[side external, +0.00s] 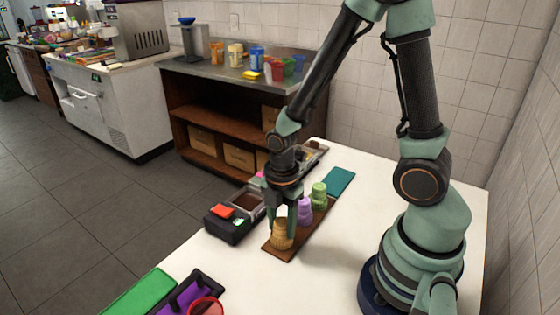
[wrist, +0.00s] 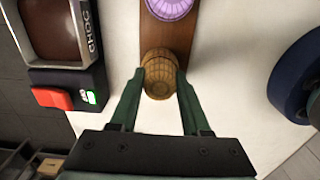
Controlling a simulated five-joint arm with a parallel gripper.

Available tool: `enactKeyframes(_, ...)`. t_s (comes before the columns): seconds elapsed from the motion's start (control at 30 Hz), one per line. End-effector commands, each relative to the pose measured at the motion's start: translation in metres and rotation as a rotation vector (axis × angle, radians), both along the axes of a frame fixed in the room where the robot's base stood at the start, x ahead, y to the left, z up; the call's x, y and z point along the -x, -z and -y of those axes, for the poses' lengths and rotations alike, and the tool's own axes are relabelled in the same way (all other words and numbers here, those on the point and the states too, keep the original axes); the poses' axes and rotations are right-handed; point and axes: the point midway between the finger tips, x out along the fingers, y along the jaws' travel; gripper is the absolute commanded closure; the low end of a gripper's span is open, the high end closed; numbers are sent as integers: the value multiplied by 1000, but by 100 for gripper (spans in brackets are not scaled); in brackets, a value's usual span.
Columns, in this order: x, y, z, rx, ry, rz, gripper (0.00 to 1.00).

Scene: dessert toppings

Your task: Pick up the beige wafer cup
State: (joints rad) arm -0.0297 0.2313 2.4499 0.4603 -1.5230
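The beige wafer cup (wrist: 159,80) stands at the near end of a brown wooden board (side external: 270,248), and it also shows in the side view (side external: 282,236). My gripper (wrist: 161,74) is over this end of the board, pointing down. Its two green fingers lie on the left and right of the cup in the wrist view, with the cup filling the space between their tips. Whether the fingers press on it or stand just clear cannot be told. The cup seems to rest on the board. In the side view my gripper (side external: 282,219) partly hides its top.
A purple cup (side external: 304,212) and a green cup (side external: 319,196) stand farther along the board. A black dispenser with a red button (wrist: 55,98) stands left of it. White table is clear to the right of the board.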

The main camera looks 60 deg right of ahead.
Motion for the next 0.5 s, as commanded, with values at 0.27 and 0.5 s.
enactKeyframes(0.27,0,0,0,0,0,0,84)
enactKeyframes(0.5,-1,-6,0,0,0,1,84)
